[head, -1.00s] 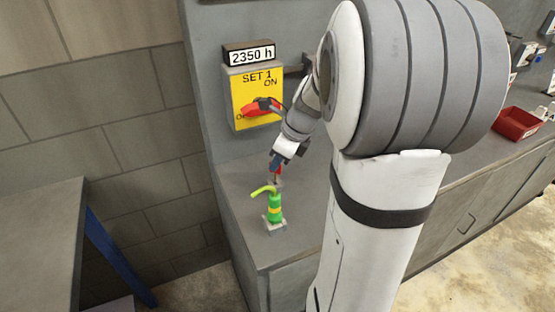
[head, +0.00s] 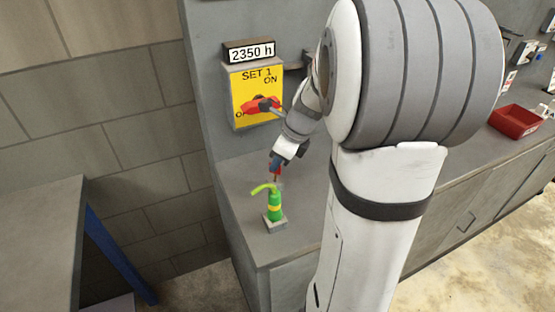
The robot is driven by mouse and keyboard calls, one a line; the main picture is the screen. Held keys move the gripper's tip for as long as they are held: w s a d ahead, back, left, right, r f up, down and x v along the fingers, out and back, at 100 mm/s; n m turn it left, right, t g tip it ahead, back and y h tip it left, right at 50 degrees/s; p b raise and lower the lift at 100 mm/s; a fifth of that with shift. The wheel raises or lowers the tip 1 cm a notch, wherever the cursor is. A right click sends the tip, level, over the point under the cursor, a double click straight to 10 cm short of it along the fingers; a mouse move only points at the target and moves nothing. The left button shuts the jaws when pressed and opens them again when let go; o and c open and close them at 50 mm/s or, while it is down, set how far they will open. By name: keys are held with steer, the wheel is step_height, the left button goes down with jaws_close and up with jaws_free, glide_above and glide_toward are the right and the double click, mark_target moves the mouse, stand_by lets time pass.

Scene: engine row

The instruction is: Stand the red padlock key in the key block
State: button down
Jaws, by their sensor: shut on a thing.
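My gripper (head: 276,165) is at the end of my arm, low over the grey bench top, just behind a green bottle-like thing. It is shut on a small red thing, the red padlock key (head: 276,171), which points down. The key's lower end is partly hidden behind the green thing's curved spout. A small grey block is behind the green thing, mostly hidden; I cannot tell whether the key touches it.
A yellow switch panel (head: 257,97) with a red handle is on the wall behind. A red bin (head: 515,120) is far right.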

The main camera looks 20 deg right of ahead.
steer(key=shift+f+b, duration=0.75)
steer(key=shift+f, duration=0.65)
steer(key=c, duration=1.5)
jaws_free()
steer(key=shift+r, duration=0.15)
steer(key=v, duration=0.7)
steer(key=shift+r+p, duration=0.25)
steer(key=shift+p, duration=0.1)
steer(key=shift+s+d, duration=0.1)
